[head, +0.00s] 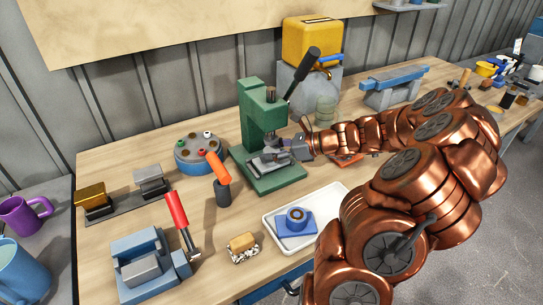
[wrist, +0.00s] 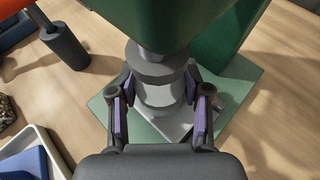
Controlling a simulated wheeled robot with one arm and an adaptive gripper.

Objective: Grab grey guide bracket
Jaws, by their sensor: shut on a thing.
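A green press (head: 262,125) with a dark lever stands on the wooden bench. My gripper (head: 284,149) reaches in from the right, low over the press base. In the wrist view my gripper (wrist: 160,105) has its purple-padded fingers on both sides of a light grey metal part (wrist: 160,97), shut on it under the dark grey ram (wrist: 153,66). This part looks like the grey guide bracket; the ram and the gripper body hide much of it. A flat grey plate (wrist: 178,125) shows below it on the green base.
A grey block (head: 150,180) and a gold block (head: 93,198) stand on a dark strip at left. An orange-handled tool (head: 219,170), a round blue holder (head: 199,152) and a white tray (head: 330,204) with a blue piece surround the press. Bare bench lies behind the strip.

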